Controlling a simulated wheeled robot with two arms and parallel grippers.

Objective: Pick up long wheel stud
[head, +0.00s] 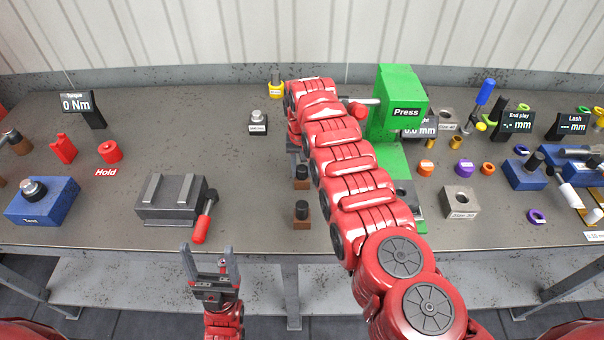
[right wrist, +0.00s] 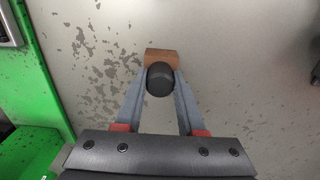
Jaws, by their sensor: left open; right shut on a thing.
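Two dark round-topped studs stand in small brown blocks left of the green press in the head view, a rear one (head: 302,172) and a front one (head: 302,208). In the right wrist view, my right gripper (right wrist: 160,82) is shut on a dark stud (right wrist: 160,80), with a brown block (right wrist: 162,55) right behind it. I take this as the long wheel stud, probably the rear one; no label shows its length. In the head view my right arm hides most of that gripper. My left gripper (head: 210,255) is open and empty in front of the table edge.
The green press (head: 400,95) stands close right of my right arm. A grey fixture with a red handle (head: 170,198) lies to the left. A blue Test block (head: 42,202) is at far left. Bare tabletop (head: 250,205) lies between the fixture and the brown blocks.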

